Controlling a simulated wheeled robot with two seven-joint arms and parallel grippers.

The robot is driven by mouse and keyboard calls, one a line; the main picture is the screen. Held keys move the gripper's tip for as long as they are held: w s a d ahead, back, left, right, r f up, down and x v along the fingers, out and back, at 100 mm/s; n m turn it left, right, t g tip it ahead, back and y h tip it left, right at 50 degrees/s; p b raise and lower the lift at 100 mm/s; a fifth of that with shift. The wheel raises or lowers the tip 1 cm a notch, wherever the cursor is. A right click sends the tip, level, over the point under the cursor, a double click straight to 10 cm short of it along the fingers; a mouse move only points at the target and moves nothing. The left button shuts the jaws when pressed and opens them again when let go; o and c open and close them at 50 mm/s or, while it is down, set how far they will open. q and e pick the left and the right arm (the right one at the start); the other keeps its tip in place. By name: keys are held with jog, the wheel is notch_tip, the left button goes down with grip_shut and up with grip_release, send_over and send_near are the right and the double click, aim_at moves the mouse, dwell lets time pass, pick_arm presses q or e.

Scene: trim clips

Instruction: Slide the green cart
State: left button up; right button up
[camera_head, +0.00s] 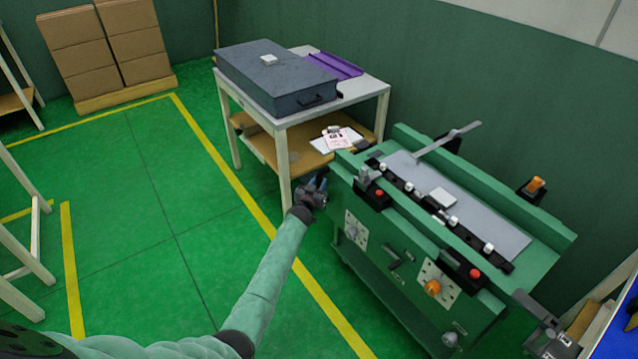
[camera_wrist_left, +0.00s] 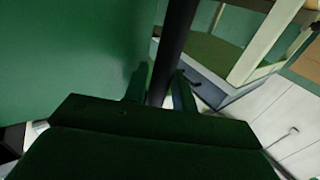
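The green cart (camera_head: 400,268) stands on the right in the head view, with knobs on its side and a grey top plate holding a black strip of clips. My left gripper (camera_head: 316,186) is at the cart's left front corner, at the end of my stretched left arm. In the left wrist view, a dark bar (camera_wrist_left: 172,45) runs between the left fingers (camera_wrist_left: 160,92), which sit close on both sides of it. A dark grey part (camera_head: 552,340) at the cart's right front corner looks like my right gripper; its fingers cannot be made out.
A white table (camera_head: 375,86) with a dark grey case (camera_head: 275,75) and a purple tray (camera_head: 335,66) stands just behind the cart. Stacked boxes (camera_head: 105,45) are at the back left. A green wall is behind the cart.

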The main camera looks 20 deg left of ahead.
pick_arm(q)
jog(key=shift+w, duration=0.15)
pick_arm(e)
jog(key=shift+s+d+f, duration=0.1)
jog(key=shift+s, duration=0.1)
